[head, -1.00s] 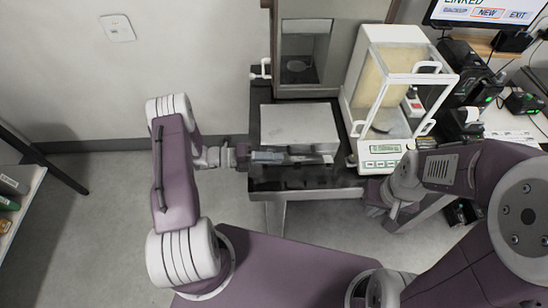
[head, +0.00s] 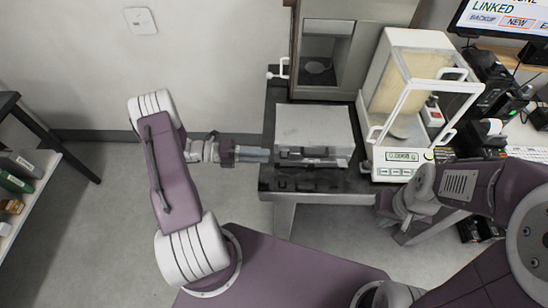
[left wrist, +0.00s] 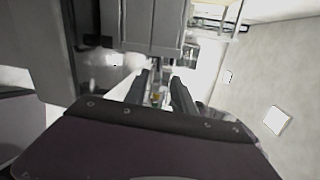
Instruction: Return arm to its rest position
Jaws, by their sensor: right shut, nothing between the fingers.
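My left gripper (head: 257,154) reaches right from the left arm in the head view, its tips near the left edge of the dark table (head: 362,184). In the left wrist view its two dark fingers (left wrist: 163,92) stand apart, with no held object clearly seen between them. My right gripper (head: 387,207) is shut and empty, low on the right in front of the table; its fingers are mostly hidden beside its wrist.
Behind is a grey cabinet with an open chamber (head: 322,62). A monitor (head: 500,18) is at the upper right. A shelf (head: 40,170) is at the left. Floor between shelf and left arm is clear.

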